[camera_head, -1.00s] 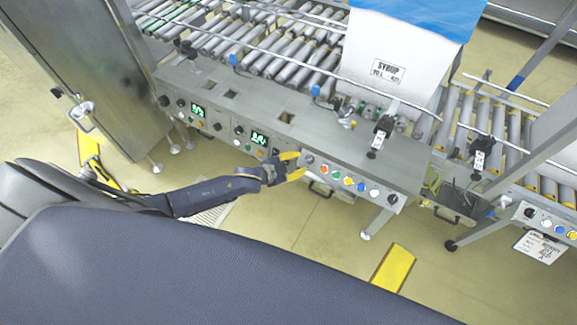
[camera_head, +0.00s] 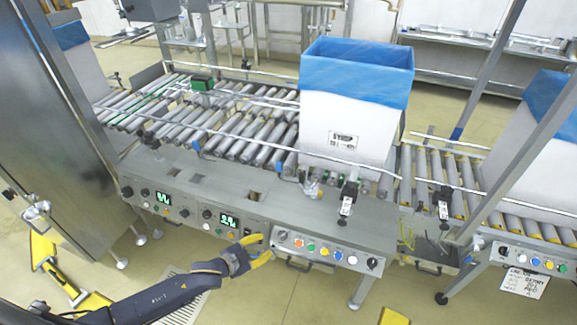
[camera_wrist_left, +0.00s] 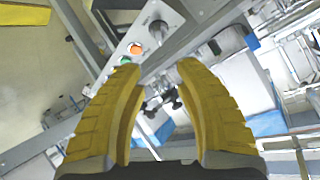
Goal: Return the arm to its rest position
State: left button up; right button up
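My left gripper (camera_head: 262,248) is in front of the control panel (camera_head: 322,247) of the conveyor, beside the panel's left end. Its two yellow fingers are spread apart with nothing between them. The left wrist view also shows the open gripper (camera_wrist_left: 158,85), with an orange button (camera_wrist_left: 135,48) and a green button (camera_wrist_left: 126,60) beyond the fingertips. Whether a finger touches the panel I cannot tell. My left arm (camera_head: 165,297) reaches in from the lower left. My right gripper is in neither view.
A white box with a blue liner (camera_head: 352,120) stands on the roller conveyor (camera_head: 230,135). Another lined box (camera_head: 535,160) stands on the right conveyor. A metal cabinet (camera_head: 75,110) is at the left. Yellow floor shows below the panel.

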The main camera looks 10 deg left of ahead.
pick_arm(q)
jog(key=s+a+f+n+g+y, duration=0.1)
jog(key=s+a+f+n+y, duration=0.1)
jog(key=a+f, duration=0.65)
jog(key=s+a+f+n+g+y, duration=0.1)
jog(key=s+a+f+y, duration=0.3)
jog(key=f, duration=0.7)
jog(key=s+a+f+n+g, duration=0.2)
jog(key=s+f+n+g, duration=0.1)
jog(key=s+f, duration=1.15)
jog(key=s+d+f+g, duration=0.1)
jog(key=s+d+f, duration=0.1)
jog(key=s, duration=0.7)
jog(key=s+d+f+n+g, duration=0.1)
jog(key=s+d+f+g, duration=0.1)
jog(key=s+d, duration=0.3)
jog(key=s+d+f+n+g, duration=0.1)
jog(key=s+d+f, duration=0.2)
jog(key=s, duration=0.9)
jog(key=shift+s+d+f+g, duration=0.3)
jog(key=shift+s+d+f, duration=0.1)
jog(key=shift+f, duration=0.05)
